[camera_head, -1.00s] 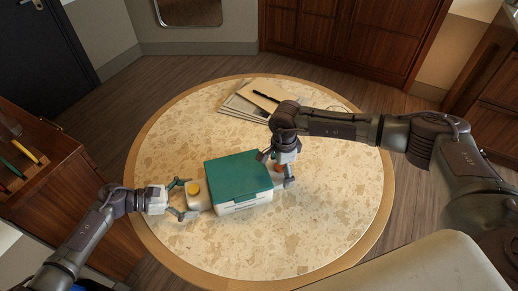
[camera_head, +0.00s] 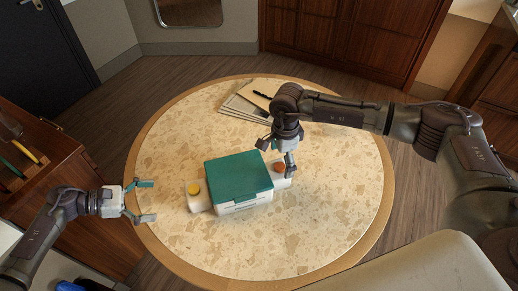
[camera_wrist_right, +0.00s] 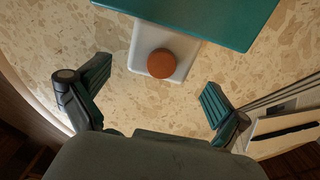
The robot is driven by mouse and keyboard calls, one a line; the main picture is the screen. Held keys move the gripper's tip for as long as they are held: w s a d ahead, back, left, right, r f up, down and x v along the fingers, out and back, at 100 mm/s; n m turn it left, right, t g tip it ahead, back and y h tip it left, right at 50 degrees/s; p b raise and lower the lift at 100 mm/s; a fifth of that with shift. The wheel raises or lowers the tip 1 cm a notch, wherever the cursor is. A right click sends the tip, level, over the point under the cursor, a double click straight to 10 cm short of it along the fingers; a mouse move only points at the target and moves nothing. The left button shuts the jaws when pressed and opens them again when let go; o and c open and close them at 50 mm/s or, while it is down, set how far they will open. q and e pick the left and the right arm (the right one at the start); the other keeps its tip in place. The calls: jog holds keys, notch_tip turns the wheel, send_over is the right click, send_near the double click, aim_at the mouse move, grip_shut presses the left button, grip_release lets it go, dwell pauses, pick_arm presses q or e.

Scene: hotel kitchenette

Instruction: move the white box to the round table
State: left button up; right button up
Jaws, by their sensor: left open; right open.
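The white box (camera_head: 243,206) with a teal lid (camera_head: 238,175) rests on the speckled round table (camera_head: 300,240). A white tab with a yellow disc (camera_head: 194,188) sticks out on its left side, and a white tab with an orange disc (camera_head: 279,168) on its right. My left gripper (camera_head: 148,201) is open and empty at the table's left edge, apart from the box. My right gripper (camera_head: 281,153) is open by the orange-disc tab. In the right wrist view my right gripper (camera_wrist_right: 150,95) has its fingers spread wide, with the white tab (camera_wrist_right: 163,62) ahead between them, not gripped.
Papers and a folder with a black pen (camera_head: 250,100) lie at the back of the table. A wooden cabinet (camera_head: 45,180) with pens stands close to my left arm. The table's front and right side are clear.

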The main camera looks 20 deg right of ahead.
notch_tip(320, 180, up, 7)
dwell(0.3)
pick_arm(q)
jog(key=shift+s+f, duration=0.1)
pick_arm(e)
jog(key=shift+s+f, duration=0.1)
